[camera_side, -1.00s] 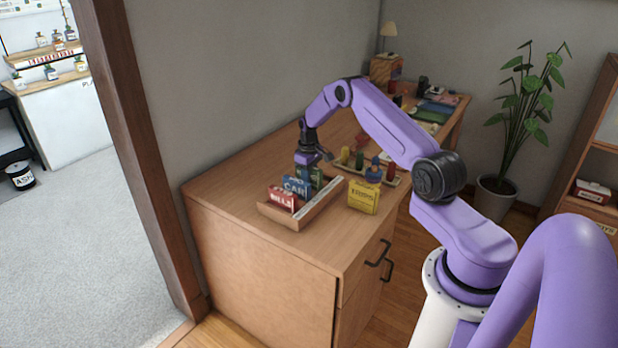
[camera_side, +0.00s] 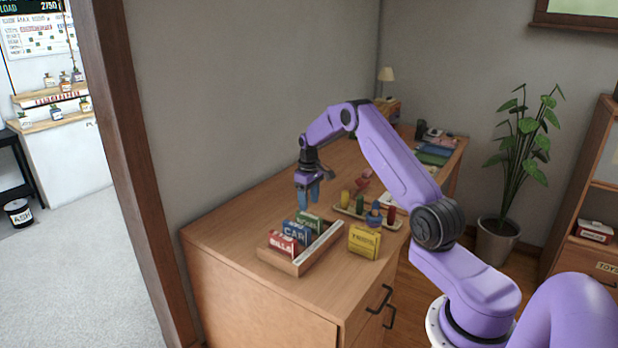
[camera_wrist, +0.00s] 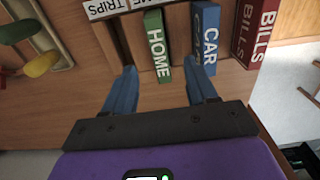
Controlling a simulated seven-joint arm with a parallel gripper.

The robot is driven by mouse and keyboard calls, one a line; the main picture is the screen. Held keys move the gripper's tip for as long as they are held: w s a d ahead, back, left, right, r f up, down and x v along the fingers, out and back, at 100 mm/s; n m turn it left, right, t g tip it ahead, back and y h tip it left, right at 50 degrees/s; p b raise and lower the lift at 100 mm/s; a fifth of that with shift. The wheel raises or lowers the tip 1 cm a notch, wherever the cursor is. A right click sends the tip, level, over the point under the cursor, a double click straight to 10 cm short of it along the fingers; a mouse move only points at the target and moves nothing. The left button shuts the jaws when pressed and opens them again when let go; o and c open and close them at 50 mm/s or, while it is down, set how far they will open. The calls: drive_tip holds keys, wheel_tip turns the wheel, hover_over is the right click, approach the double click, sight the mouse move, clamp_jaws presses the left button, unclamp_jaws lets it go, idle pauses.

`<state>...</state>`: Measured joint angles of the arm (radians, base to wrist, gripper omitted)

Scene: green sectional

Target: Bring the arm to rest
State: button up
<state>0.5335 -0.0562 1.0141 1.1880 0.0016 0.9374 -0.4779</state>
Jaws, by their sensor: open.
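My gripper (camera_side: 308,203) hangs above the back end of a wooden tray on the desk. Its two blue fingers point down, open and empty. In the wrist view my gripper (camera_wrist: 166,78) shows its fingertips spread to either side of the green HOME block (camera_wrist: 157,45); the side view shows the fingers higher than the blocks. The tray (camera_side: 298,269) holds the red BILLS block (camera_side: 283,243), the blue CAR block (camera_side: 296,232) and the green block (camera_side: 308,221), set in a row.
A yellow box (camera_side: 364,241) stands right of the tray. Behind it, a narrow tray (camera_side: 346,211) carries several coloured pieces. A grey wall (camera_side: 240,100) runs along the desk's left; air above the desk is free.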

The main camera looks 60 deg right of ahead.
wheel_tip(320, 180, up, 8)
drive_tip(key=f, duration=0.1)
drive_tip(key=s+a+r+n, duration=0.1)
drive_tip(key=a+r+n, duration=0.35)
drive_tip(key=a, duration=1.25)
drive_tip(key=s+a+r+n, duration=0.1)
drive_tip(key=s+a+r, duration=0.1)
drive_tip(key=s+a, duration=0.3)
drive_tip(key=s+a+r, duration=0.3)
drive_tip(key=s+a, duration=0.1)
drive_tip(key=a, duration=0.4)
drive_tip(key=s+a+n, duration=0.2)
drive_tip(key=s+a, duration=0.2)
drive_tip(key=s, duration=0.4)
drive_tip(key=s+a+n, duration=0.2)
drive_tip(key=s+a, duration=0.1)
drive_tip(key=s, duration=0.5)
drive_tip(key=s+d+f+n, duration=0.1)
drive_tip(key=s+d+n, duration=0.1)
drive_tip(key=s, duration=1.1)
drive_tip(key=shift+n, duration=0.55)
drive_tip(key=shift+d, duration=0.1)
